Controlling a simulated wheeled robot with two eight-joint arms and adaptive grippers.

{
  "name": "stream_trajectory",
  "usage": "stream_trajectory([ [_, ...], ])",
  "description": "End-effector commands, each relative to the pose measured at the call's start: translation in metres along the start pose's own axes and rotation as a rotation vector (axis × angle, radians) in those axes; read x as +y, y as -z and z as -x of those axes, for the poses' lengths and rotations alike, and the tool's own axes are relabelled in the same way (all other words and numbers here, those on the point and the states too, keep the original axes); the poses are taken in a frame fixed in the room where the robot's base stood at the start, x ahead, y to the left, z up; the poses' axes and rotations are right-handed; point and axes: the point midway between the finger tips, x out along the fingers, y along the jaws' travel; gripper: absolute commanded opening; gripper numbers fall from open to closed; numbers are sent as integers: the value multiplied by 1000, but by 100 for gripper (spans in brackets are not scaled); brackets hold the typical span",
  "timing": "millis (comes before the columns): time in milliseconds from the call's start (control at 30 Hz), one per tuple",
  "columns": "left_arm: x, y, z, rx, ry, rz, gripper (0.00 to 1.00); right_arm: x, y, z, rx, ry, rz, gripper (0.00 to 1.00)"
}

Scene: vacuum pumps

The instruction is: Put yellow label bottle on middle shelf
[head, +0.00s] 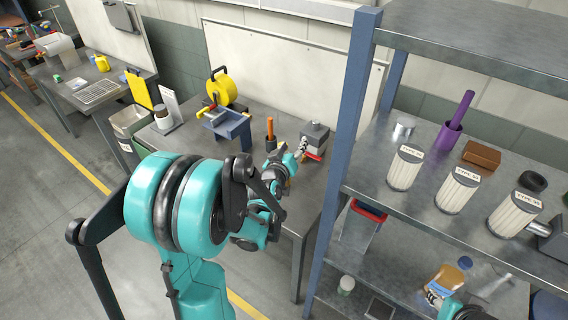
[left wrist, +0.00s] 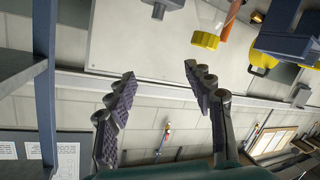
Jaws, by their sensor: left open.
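In the left wrist view my left gripper (left wrist: 158,80) is open, with nothing between its fingers. A clear bottle-like object with a yellow end (left wrist: 206,40) shows above and right of the fingers, apart from them; its label cannot be made out. In the head view my left gripper (head: 285,163) is over the workbench (head: 297,215), partly hidden by my arm. The middle shelf (head: 385,205) of the rack at right holds several white filters.
A grey block (head: 314,136), orange-handled tools in a black cup (head: 270,133), a blue stand (head: 228,125) and a yellow reel (head: 222,88) are on the bench. A blue rack post (head: 345,130) stands right of my left gripper. The shelf's front-left area is clear.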

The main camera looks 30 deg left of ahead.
Motion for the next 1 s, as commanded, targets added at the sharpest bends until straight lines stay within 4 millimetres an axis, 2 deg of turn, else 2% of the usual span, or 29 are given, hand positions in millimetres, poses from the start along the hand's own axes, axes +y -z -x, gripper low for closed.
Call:
stream_trajectory([
  [33, -13, 1, 2, -40, 41, -131, 53, 0, 6, 9, 0, 0, 0, 40],
  [100, -30, -4, 5, -92, 87, -282, 53, 0, 9, 12, 0, 0, 0, 40],
  [233, -50, -10, 8, -147, 134, -432, 53, 0, 10, 15, 0, 0, 0, 40],
  [567, -61, -16, -26, -157, 142, -456, 53, 0, 7, 10, 0, 0, 0, 40],
  [800, -69, -20, -60, -156, 141, -454, 53, 0, 5, 8, 0, 0, 0, 40],
  [1000, -69, -20, -67, -155, 141, -453, 53, 0, 5, 8, 0, 0, 0, 40],
])
